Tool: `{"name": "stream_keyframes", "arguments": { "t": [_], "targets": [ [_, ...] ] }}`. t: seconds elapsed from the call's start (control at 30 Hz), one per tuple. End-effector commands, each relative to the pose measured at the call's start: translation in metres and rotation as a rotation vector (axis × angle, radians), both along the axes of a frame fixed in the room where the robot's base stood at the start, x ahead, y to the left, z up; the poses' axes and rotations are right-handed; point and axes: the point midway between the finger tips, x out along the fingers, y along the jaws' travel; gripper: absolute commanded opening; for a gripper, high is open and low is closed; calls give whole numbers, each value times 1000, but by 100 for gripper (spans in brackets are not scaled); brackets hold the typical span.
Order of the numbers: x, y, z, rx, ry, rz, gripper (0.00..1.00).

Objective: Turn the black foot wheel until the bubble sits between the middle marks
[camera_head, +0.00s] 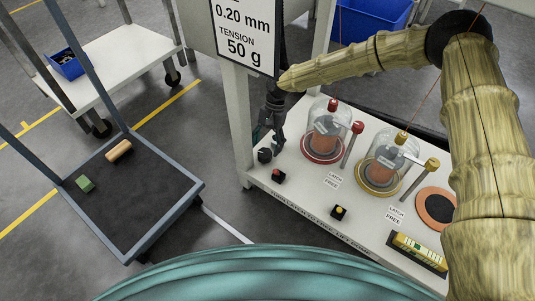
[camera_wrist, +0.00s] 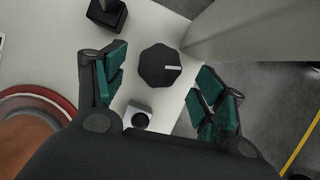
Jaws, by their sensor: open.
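The black foot wheel (camera_wrist: 160,66) is a dark many-sided knob with a white mark on its top. It sits near the table's edge and also shows in the head view (camera_head: 264,155). My gripper (camera_wrist: 162,62) is open, its teal finger pads on either side of the wheel with gaps to both. In the head view my gripper (camera_head: 271,137) hangs at the table's left corner, just by the wheel. The level (camera_head: 419,252) is a yellow-green bar in a dark frame at the table's front right. Its bubble and marks are too small to read.
The white table (camera_head: 310,205) bears two glass jars, on a red base (camera_head: 310,155) and a gold base (camera_head: 366,188). A grey post (camera_head: 238,120) rises beside the wheel. A cart (camera_head: 150,205) stands left.

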Motion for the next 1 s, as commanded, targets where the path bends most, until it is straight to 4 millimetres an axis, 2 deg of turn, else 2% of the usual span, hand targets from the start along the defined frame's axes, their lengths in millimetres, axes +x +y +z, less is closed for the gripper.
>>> {"name": "stream_keyframes", "arguments": {
  "t": [0.03, 0.2, 0.63, 0.87, 0.9, 0.93, 0.97, 1.0],
  "targets": [
    [-2, 1, -10, -1, 0, 0, 71],
    [-7, 3, -23, 0, -1, -2, 71],
    [-10, 3, -28, 0, -1, -4, 71],
    [-10, 2, -28, -1, -1, -5, 29],
    [-10, 2, -28, -1, -1, -5, 25],
    [-10, 2, -28, 0, 0, -5, 25],
    [-10, -6, -27, 0, 0, -6, 25],
    [-10, -3, -28, -1, 1, -6, 25]
  ]
}}
